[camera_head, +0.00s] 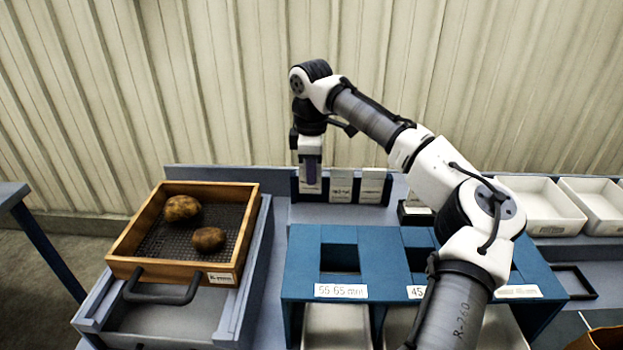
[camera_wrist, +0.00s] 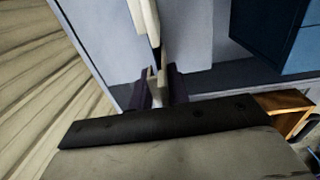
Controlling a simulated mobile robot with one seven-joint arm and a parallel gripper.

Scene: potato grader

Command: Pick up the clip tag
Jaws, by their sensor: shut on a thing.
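My gripper (camera_head: 311,178) points down at the left end of a dark rack (camera_head: 342,198) at the back of the bench. In the wrist view my gripper (camera_wrist: 158,92) is shut on a thin pale clip tag (camera_wrist: 158,78), seen nearly edge-on. In the head view the finger covers this tag, so its face and any print are hidden. Two more white tags, a middle one (camera_head: 341,186) and a right one (camera_head: 372,186), stand upright in the rack to the right of my gripper. I cannot tell whether the held tag is clear of the rack.
A wooden sieve tray (camera_head: 120,268) with two potatoes (camera_head: 182,208) stands at the left. A blue sorting frame (camera_head: 300,262) with size labels stands in front of the rack. White bins (camera_head: 541,208) are at the right. A ribbed wall (camera_head: 230,80) is behind.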

